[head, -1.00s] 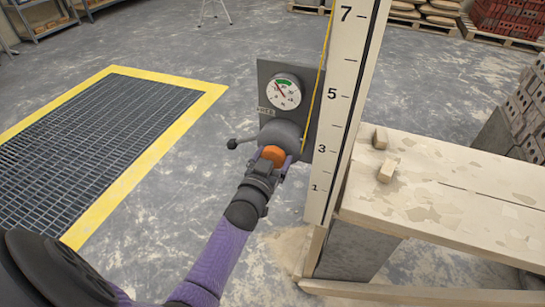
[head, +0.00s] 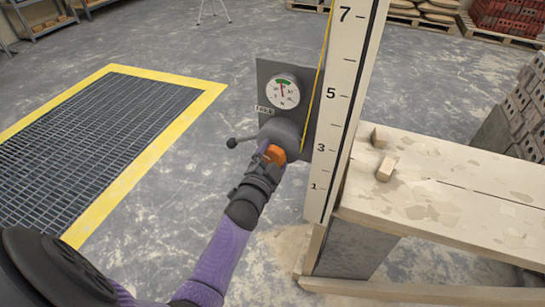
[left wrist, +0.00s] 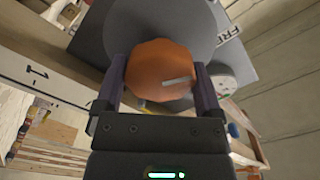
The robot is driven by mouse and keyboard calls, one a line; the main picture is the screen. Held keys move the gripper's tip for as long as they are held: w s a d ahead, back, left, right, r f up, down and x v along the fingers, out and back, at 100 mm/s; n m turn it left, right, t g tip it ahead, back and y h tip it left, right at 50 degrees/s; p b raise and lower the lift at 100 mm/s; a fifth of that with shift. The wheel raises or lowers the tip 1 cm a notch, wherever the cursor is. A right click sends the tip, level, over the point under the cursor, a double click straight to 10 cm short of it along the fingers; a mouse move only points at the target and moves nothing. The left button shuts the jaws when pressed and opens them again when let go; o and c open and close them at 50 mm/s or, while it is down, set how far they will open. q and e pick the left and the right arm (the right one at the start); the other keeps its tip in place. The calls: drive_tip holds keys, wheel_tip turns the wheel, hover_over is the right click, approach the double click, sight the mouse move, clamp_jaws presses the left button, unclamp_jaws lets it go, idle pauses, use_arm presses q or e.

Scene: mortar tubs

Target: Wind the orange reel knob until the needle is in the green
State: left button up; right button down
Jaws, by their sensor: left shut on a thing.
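The orange reel knob (head: 276,154) sits on the front of a grey round reel (head: 280,132), low on a grey plate (head: 265,75) beside the tall measuring staff. My left gripper (head: 271,156) is shut on the knob. The left wrist view shows its two fingers on either side of the orange knob (left wrist: 160,60), which has a pale mark on its face. The round white gauge (head: 283,92) is above the reel. Its needle points nearly straight up, at the green band at the top of the dial. My right gripper is not in view.
The white staff (head: 345,100) with black numbers stands just right of the plate. A plank bench (head: 450,185) with small wooden blocks is at right. A yellow-edged floor grate (head: 90,130) lies left.

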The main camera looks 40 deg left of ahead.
use_arm(q)
drive_tip(key=shift+f+m, duration=0.1)
drive_tip(key=shift+m, duration=0.4)
drive_tip(key=o, duration=1)
drive_tip(key=shift+c, duration=0.2)
drive_tip(key=shift+s, duration=0.1)
drive_tip(key=shift+s+d, duration=0.1)
drive_tip(key=shift+s, duration=0.15)
drive_tip(key=p+v, duration=0.3)
drive_tip(key=v, duration=0.6)
drive_tip(key=shift+s+d, duration=0.1)
drive_tip(key=shift+s, duration=0.05)
